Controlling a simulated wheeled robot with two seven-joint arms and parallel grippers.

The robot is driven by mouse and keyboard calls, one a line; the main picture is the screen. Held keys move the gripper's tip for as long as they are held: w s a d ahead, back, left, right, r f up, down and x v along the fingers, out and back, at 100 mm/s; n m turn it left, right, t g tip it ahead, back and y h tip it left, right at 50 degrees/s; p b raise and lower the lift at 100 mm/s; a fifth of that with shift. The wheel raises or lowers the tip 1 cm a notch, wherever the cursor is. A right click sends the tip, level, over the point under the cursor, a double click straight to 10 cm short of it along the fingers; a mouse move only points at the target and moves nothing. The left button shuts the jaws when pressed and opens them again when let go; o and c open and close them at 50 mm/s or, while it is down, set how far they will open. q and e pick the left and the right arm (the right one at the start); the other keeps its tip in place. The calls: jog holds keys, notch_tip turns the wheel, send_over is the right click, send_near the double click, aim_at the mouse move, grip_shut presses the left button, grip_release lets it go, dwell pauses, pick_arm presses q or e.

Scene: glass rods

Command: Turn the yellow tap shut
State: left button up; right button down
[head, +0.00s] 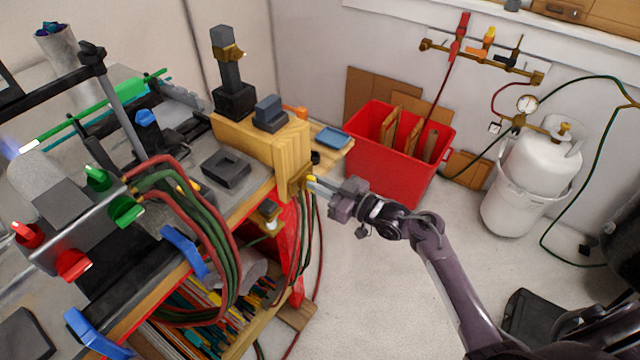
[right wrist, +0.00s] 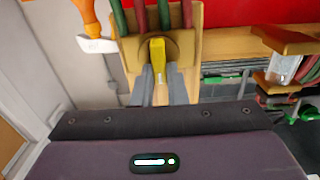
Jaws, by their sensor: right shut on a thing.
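The yellow tap (head: 310,180) sits on a brass fitting at the front corner of the wooden block on the bench. In the right wrist view its yellow handle (right wrist: 158,50) points down the picture, between my two grey fingers. My right gripper (head: 318,185) reaches in from the right and is shut on the handle. The right wrist view shows its fingertips (right wrist: 160,78) on both sides of the handle. The far end of the tap is partly hidden against the brass fitting. My left gripper is not in view.
Red and green hoses (head: 200,220) hang at the bench front, with more beside the tap. A red bin (head: 400,165) with boards stands behind my right gripper. A white gas cylinder (head: 540,165) stands in a bucket at right. The floor between is mostly clear.

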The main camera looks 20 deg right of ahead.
jog(key=shift+w+d+f+m+p, duration=0.15)
jog(key=shift+m+p, duration=1.05)
jog(key=shift+m, duration=1.75)
jog(key=shift+w+d+f+m+p, duration=0.15)
jog(key=shift+m+p, duration=1)
jog(key=shift+m, duration=1.75)
jog(key=shift+w+d+f+m+p, duration=0.15)
jog(key=shift+m+p, duration=1.05)
jog(key=shift+m, duration=1.75)
jog(key=shift+s+f, duration=0.1)
jog(key=c, duration=1.4)
grip_release()
jog(key=shift+c, duration=0.2)
